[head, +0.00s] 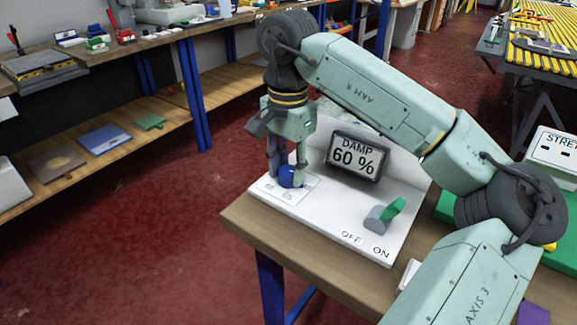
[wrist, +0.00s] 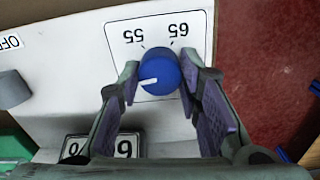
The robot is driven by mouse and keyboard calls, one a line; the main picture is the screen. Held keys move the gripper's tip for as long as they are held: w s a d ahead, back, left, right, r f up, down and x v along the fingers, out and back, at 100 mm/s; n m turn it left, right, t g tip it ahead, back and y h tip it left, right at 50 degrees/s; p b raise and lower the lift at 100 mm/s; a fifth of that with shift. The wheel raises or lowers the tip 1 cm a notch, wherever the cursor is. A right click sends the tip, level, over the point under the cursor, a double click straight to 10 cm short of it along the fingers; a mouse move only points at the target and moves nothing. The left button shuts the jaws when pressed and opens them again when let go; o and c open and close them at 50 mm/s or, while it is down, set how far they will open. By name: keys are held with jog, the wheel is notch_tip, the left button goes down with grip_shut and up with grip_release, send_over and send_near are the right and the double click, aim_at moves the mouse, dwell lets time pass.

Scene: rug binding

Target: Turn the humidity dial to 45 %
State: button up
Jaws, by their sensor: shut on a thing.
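The humidity dial (head: 287,176) is a blue round knob on the left of a white panel. In the wrist view the dial (wrist: 160,68) has a white pointer line towards the left of the picture. The printed marks 55 and 65 show upside down beyond it; other marks are hidden or out of view. My gripper (head: 286,182) points down over the dial, and its two fingers (wrist: 158,78) are shut on the dial's sides. The display (head: 355,157) on the panel reads DAMP 60 %.
The base sits near the corner of a wooden table (head: 262,232). A STRETCH-type box (head: 556,150) stands at right, its label cut off.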

aim_at(288, 170)
jog(key=shift+n, duration=0.6)
jog(key=o, duration=1.1)
jog(key=shift+o, duration=0.2)
notch_tip(288, 170, up, 12)
